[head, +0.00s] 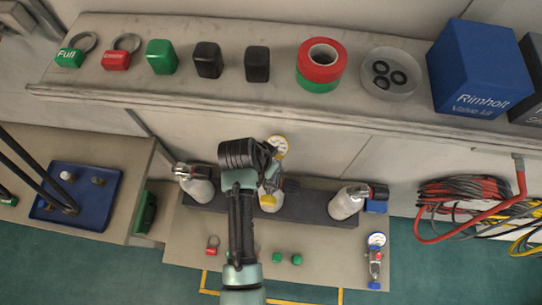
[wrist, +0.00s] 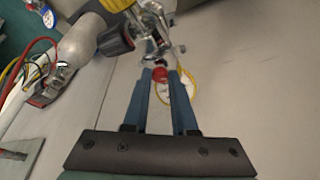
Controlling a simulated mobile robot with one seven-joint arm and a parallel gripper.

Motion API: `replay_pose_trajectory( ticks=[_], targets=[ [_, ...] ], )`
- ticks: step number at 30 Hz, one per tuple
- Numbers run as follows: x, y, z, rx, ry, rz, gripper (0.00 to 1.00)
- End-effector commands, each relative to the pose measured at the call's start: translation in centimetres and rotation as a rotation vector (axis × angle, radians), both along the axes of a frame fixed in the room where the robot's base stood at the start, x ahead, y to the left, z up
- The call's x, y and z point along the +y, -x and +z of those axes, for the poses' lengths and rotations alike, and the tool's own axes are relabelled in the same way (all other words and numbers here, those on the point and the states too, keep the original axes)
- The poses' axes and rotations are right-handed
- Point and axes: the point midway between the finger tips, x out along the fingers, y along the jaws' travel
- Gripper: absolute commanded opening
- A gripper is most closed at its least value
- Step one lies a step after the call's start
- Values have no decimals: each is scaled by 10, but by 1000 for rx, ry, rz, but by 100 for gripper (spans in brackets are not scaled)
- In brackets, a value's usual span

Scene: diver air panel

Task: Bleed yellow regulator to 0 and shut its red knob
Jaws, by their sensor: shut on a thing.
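The yellow regulator shows a yellow-rimmed gauge (head: 278,147) in the head view, just beyond my arm. In the wrist view its yellow part (wrist: 150,16) and metal body are at the top. A red knob (wrist: 160,74) sits at the tips of my blue fingers. My gripper (wrist: 161,80) is shut on the red knob. In the head view my arm hides the fingers and the knob. The middle cylinder (head: 268,203), white with some yellow, stands below the gauge, partly hidden by my arm. The gauge's reading is too small to make out.
White cylinders stand left (head: 197,189) and right (head: 344,204) in the dark rack (head: 308,205). A blue regulator (head: 376,258) lies at the bench's right. The shelf (head: 130,90) above holds tags, caps, tape and a blue box (head: 482,70). Coiled hoses (head: 470,205) hang right.

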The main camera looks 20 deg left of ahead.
Motion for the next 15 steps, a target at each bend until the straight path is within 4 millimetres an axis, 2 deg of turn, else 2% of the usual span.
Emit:
replay_pose_trajectory(
  ticks=[15],
  targets=[
    [-5,-1,3,-4,-2,454,0]
  ],
)
